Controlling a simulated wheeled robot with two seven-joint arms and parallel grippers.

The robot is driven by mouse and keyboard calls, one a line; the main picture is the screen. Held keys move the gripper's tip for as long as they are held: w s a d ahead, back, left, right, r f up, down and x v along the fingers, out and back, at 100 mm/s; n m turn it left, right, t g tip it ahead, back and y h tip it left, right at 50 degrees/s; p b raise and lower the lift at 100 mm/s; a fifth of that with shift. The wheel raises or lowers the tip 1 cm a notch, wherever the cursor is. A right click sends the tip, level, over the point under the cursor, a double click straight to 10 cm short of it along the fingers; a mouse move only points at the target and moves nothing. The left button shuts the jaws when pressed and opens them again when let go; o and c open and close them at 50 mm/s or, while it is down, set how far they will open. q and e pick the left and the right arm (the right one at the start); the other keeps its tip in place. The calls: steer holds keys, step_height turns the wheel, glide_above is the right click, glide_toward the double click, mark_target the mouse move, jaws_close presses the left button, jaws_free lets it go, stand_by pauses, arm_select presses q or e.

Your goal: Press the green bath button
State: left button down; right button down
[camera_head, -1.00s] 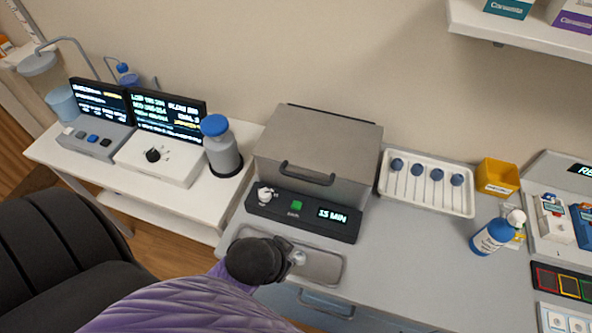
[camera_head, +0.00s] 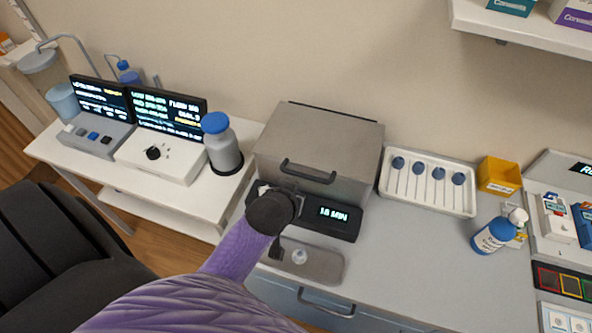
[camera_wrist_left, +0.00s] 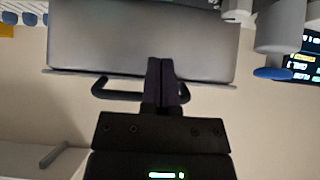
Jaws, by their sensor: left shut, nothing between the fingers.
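The bath is a grey metal box with a closed lid (camera_head: 325,135) and a dark handle (camera_head: 308,171); both also show upside down in the wrist view, the box (camera_wrist_left: 195,40) and the handle (camera_wrist_left: 112,92). A black control panel (camera_head: 335,228) with a lit minutes display (camera_head: 333,213) runs along its front. The green button is hidden behind my left gripper and wrist in the head view, and I cannot see it in the wrist view. My left gripper (camera_head: 289,186) is over the panel's left part, its fingers (camera_wrist_left: 165,82) shut and empty. I cannot tell whether they touch anything.
A grey tray (camera_head: 322,262) with a small pale object lies in front of the panel. A blue-capped bottle (camera_head: 220,145) stands left of the bath. A white rack (camera_head: 428,200) of blue-headed tools and a yellow bin (camera_head: 498,175) are to the right. The worktop between is clear.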

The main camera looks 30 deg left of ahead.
arm_select(q)
steer(key=b+x, duration=0.1)
steer(key=x, duration=0.3)
steer(key=shift+s+f, duration=0.15)
steer(key=shift+s, duration=0.05)
step_height(320, 180, down, 2)
steer(key=shift+s+f+b, duration=0.1)
steer(key=shift+f+b, duration=0.1)
steer(key=shift+b, duration=0.35)
steer(key=shift+d+f, duration=0.1)
steer(key=shift+f, duration=0.3)
